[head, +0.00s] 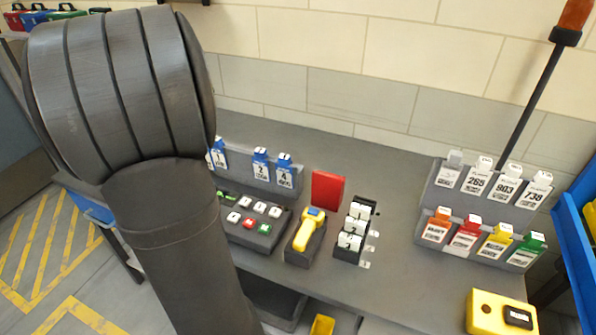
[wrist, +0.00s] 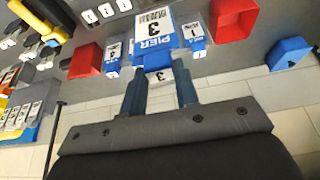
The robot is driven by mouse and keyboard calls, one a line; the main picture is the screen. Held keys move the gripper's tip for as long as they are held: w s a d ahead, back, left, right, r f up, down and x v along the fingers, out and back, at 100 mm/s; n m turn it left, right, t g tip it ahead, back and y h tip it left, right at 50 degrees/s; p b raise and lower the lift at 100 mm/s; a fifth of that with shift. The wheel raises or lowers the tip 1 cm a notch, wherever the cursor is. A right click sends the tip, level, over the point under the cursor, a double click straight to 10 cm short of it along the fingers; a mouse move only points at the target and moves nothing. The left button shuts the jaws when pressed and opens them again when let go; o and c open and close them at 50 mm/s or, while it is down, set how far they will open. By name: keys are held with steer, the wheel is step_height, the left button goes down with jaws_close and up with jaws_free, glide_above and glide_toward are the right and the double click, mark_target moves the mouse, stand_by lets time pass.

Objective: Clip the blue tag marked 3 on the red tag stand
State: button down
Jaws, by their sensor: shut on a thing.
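In the head view my arm hides the gripper and this tag. A red stand (head: 327,187) stands right of the blue tag rack in the head view; it appears to be the left red block (wrist: 85,58) in the wrist view, apart from the held tag. Another red block (wrist: 234,20) lies right of the held tag in the wrist view; I cannot tell which is the red tag stand.
Blue tags marked 1, 2 and 4 (head: 284,172) hang on a grey rack. A yellow handset (head: 309,228), a button panel (head: 252,218) and number wheels (head: 352,233) stand in front. A two-tier tag rack (head: 473,205) is right. A blue block (wrist: 288,53) lies right in the wrist view.

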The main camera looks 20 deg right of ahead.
steer(key=s+d+f, duration=0.1)
steer(key=s+d, duration=0.2)
steer(key=d, duration=0.7)
steer(key=s+d+f, duration=0.1)
steer(key=s+d, duration=0.3)
steer(key=d, duration=0.7)
steer(key=s+d+f, duration=0.2)
steer(key=s+d, duration=0.1)
steer(key=d, duration=0.7)
step_height(320, 180, down, 9)
steer(key=shift+g+y, duration=0.3)
steer(key=shift+s+a, duration=0.1)
steer(key=c, duration=1)
jaws_free()
